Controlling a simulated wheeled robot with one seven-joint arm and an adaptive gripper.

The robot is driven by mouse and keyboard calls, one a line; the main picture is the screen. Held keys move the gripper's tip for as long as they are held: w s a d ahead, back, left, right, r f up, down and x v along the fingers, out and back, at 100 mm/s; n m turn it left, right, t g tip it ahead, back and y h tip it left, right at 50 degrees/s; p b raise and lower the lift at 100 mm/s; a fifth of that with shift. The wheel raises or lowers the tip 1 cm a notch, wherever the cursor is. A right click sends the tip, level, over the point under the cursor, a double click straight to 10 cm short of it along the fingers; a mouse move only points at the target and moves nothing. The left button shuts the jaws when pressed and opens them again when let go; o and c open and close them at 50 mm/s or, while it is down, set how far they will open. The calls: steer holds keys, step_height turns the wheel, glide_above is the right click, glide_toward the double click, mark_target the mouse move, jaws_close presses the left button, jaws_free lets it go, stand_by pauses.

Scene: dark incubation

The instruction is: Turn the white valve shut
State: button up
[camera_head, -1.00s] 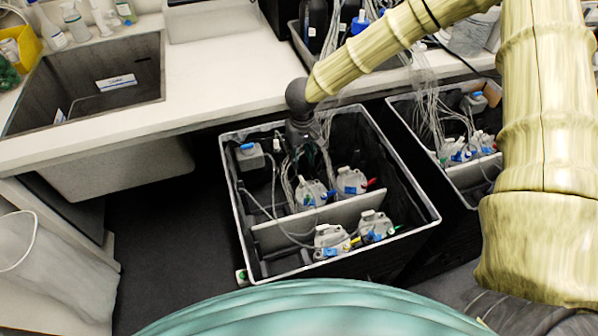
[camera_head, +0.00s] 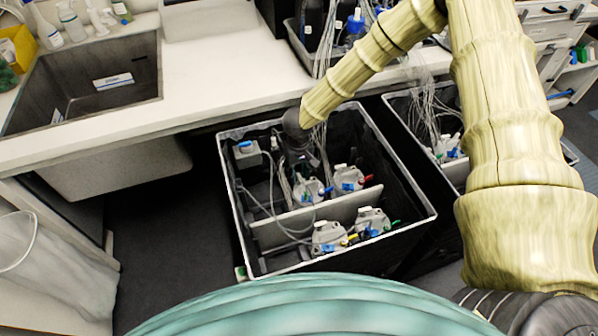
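My gripper (camera_head: 302,168) is dark grey and points down into the back of a black bin (camera_head: 429,217) on the floor. Its fingers are small and dark against the bin, so I cannot tell whether they are open or touch anything. Several pale jugs with coloured valves stand in the bin. The back right jug (camera_head: 346,178) has a red valve and the front right jug (camera_head: 371,219) a green one. The front left jug (camera_head: 327,235) has a yellow one. The back left jug (camera_head: 308,190) is just below my gripper. I cannot pick out the white valve clearly.
A pale divider (camera_head: 268,236) crosses the bin, and thin tubes hang near my gripper. A grey box with a blue top (camera_head: 247,155) sits at the back left. The counter (camera_head: 215,85) overhangs behind. A second bin (camera_head: 456,172) stands right.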

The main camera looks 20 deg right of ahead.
jaws_close()
steer(key=shift+m+p, duration=0.3)
steer(key=shift+d+r+m+p, duration=0.1)
steer(key=shift+d+m+p, duration=0.05)
steer(key=shift+m+p, duration=0.65)
steer(key=m+p, duration=0.2)
steer(key=m, duration=0.2)
steer(key=shift+d+m, duration=0.15)
steer(key=shift+m, duration=0.15)
steer(key=m, duration=0.2)
steer(key=m+p, duration=0.1)
steer(key=m, duration=0.2)
steer(key=shift+s+d, duration=0.2)
steer(key=m, duration=0.6)
steer(key=shift+s+p, duration=0.2)
steer(key=shift+p, duration=0.1)
